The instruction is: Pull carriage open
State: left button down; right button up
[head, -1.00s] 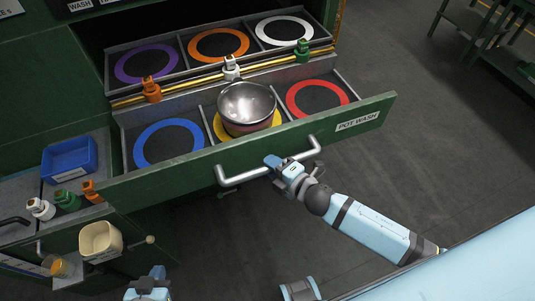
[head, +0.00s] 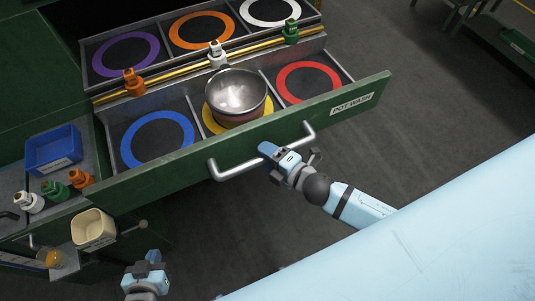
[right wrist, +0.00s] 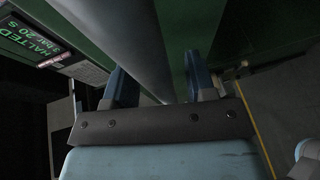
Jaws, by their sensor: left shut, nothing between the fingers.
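The carriage is a green drawer (head: 150,182) with a "POT WASH" label, standing pulled out from the green cabinet. A silver U-shaped handle (head: 235,169) sits on its front. My right gripper (head: 268,150) is at the handle's bar. My left gripper (head: 148,259) is shut and empty at the lower left, apart from the drawer.
A metal bowl (head: 240,92) stands in the drawer's front row among coloured rings. Orange (head: 134,83), white (head: 217,54) and green (head: 291,30) fittings sit on the middle rail. A blue bin (head: 52,150) and beige bin (head: 93,228) are at left. The floor (head: 440,110) at right is clear.

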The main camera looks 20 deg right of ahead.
jog(key=shift+s, duration=0.1)
dwell(0.3)
jog(key=b+v, duration=0.2)
jog(key=v, duration=1.1)
jog(key=shift+s+r+b, duration=0.2)
jog(key=shift+s+b, duration=0.1)
jog(key=shift+d+m, duration=0.2)
jog(key=shift+m, duration=0.1)
notch_tip(320, 180, down, 7)
jog(key=a+m+g+h+p, duration=0.1)
jog(key=m+p, duration=0.2)
jog(key=m, duration=0.6)
jog(key=w+a+m+g+h+p, duration=0.1)
jog(key=a+m+g+h+p, duration=0.1)
jog(key=m, duration=0.7)
jog(key=shift+f+m+g+h+p, duration=0.15)
jog(key=shift+m+g+h+p, duration=0.15)
jog(key=shift+p, duration=0.2)
